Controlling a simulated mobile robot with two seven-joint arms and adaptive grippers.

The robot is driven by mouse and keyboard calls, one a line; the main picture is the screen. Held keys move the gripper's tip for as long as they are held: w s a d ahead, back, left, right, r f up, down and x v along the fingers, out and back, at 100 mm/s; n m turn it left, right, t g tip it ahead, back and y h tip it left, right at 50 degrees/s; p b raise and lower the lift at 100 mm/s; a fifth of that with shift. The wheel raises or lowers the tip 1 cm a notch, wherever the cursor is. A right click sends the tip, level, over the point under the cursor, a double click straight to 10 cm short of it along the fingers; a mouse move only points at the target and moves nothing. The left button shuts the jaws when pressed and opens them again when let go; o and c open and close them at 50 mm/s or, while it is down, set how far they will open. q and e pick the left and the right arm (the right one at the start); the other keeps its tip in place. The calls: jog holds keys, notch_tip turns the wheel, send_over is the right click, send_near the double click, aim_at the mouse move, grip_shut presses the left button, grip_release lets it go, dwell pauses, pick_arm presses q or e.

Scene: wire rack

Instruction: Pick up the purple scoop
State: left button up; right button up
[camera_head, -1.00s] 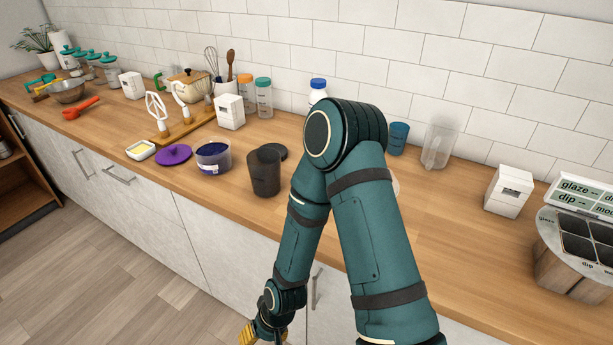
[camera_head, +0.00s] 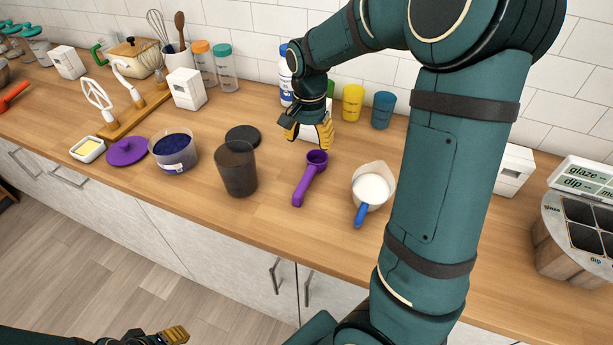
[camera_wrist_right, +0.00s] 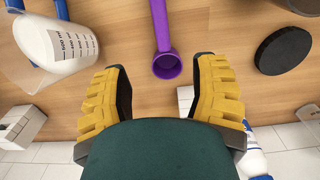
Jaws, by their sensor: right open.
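The purple scoop (camera_head: 304,183) lies on the wooden counter in the head view, its round cup toward the wall and its handle toward the front edge. In the right wrist view the scoop (camera_wrist_right: 162,32) shows at the top centre, its cup in line with the gap between my fingers. My right gripper (camera_head: 308,136) is open and empty, above the counter just behind the cup. It also shows in the wrist view (camera_wrist_right: 160,72), not touching the scoop. My left gripper (camera_head: 172,336) is only partly in view at the bottom left, below the counter front.
A measuring jug of white powder with a blue handle (camera_head: 372,187) stands right of the scoop. A dark cup (camera_head: 237,170) and a black lid (camera_head: 243,136) are on its left. A white bottle (camera_head: 286,82) and coloured cups stand behind. Counter in front of the scoop is clear.

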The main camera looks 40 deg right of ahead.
aim_at(309, 172)
notch_tip(309, 172, down, 9)
jog(key=shift+w+f+b, duration=0.15)
jog(key=shift+f+b, duration=0.05)
jog(key=shift+b, duration=0.9)
jog(key=shift+w+d+f+b, duration=0.15)
jog(key=shift+f+b, duration=0.25)
jog(key=shift+f, duration=0.95)
jog(key=shift+d+f+b, duration=0.1)
jog(key=shift+f+b, duration=0.25)
jog(key=shift+f, duration=1)
pick_arm(q)
jog(key=f, duration=0.4)
jog(key=shift+s+d+f, duration=0.15)
jog(key=shift+s+d, duration=0.05)
jog(key=shift+s, duration=0.15)
pick_arm(e)
grip_shut()
